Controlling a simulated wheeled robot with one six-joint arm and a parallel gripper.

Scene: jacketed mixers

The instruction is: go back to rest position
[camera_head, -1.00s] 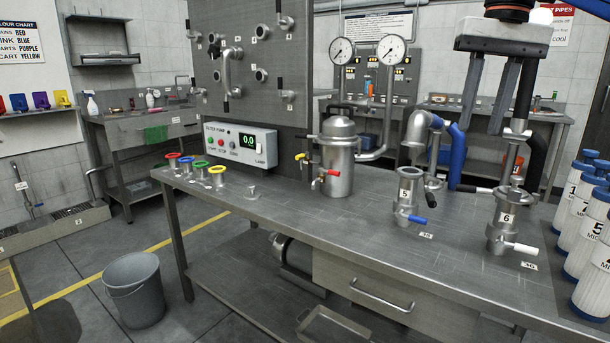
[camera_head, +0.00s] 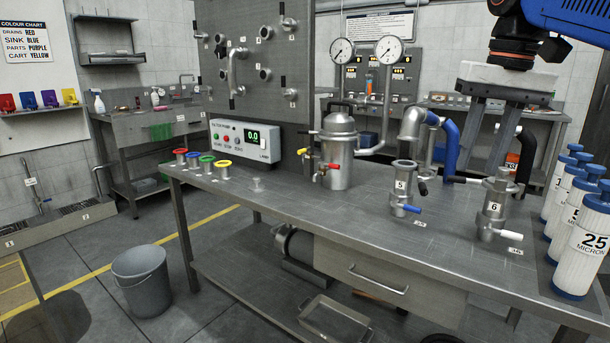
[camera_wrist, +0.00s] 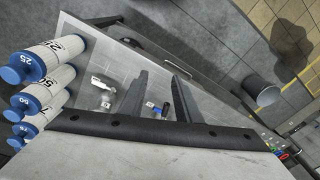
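My gripper (camera_head: 490,150) hangs at the upper right of the head view, above the bench and near fitting 6. Its two dark fingers are spread apart. In the wrist view, the fingers of my gripper (camera_wrist: 157,75) also stand apart with nothing held between them. Fitting 6 (camera_head: 493,207), a steel piece with a white handle, stands upright on the steel bench (camera_head: 300,212). Fitting 5 (camera_head: 403,183), with a blue handle, stands to its left.
White filter cartridges with blue caps (camera_head: 585,245) stand at the bench's right end. A steel vessel (camera_head: 338,150) and a pump control box (camera_head: 247,138) are further left. A grey bucket (camera_head: 142,281) stands on the floor left of the bench, with open floor around it.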

